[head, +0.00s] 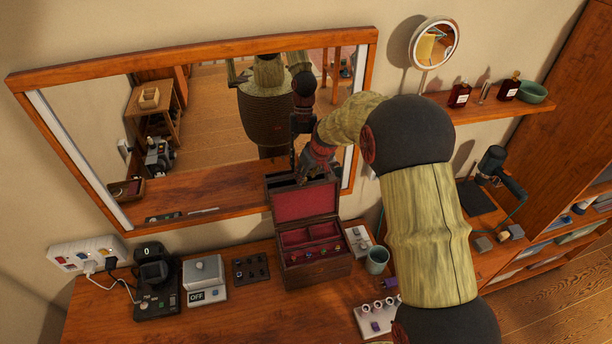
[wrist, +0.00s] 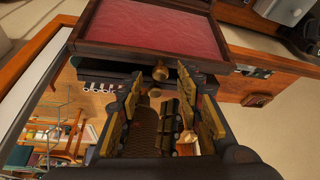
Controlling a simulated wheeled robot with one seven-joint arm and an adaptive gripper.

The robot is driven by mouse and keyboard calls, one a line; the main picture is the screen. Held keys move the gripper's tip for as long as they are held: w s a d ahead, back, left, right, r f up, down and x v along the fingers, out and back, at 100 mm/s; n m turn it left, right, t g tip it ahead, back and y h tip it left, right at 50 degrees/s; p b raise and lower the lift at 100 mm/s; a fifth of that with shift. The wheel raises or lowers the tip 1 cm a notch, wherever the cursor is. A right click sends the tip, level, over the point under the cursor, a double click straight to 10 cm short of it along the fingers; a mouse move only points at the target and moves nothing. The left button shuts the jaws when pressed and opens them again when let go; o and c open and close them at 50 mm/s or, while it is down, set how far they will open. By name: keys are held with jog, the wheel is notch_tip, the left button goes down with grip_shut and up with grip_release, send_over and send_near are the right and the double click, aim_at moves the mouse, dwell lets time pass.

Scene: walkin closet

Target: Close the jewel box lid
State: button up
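The jewel box (head: 318,268) stands on the dressing table, dark wood with a red lining and small jewellery inside. Its lid (head: 305,203) is open and roughly upright, red inside facing the head camera; in the wrist view the lid (wrist: 150,30) fills the top. A brass knob (wrist: 161,73) shows at the lid's edge. My gripper (head: 306,174) is at the lid's upper edge, close to the mirror. In the wrist view my gripper (wrist: 160,82) is open, its fingers apart with the knob near and between their tips. I cannot tell whether they touch it.
A large mirror (head: 205,150) stands close behind the lid. A green cup (head: 377,262) and a white ring holder (head: 375,318) are right of the box.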

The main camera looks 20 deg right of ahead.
jog(key=shift+w+a+f, duration=0.1)
jog(key=shift+w+f, duration=0.05)
jog(key=shift+f, duration=0.35)
jog(key=shift+c, duration=0.2)
grip_shut()
dwell(0.5)
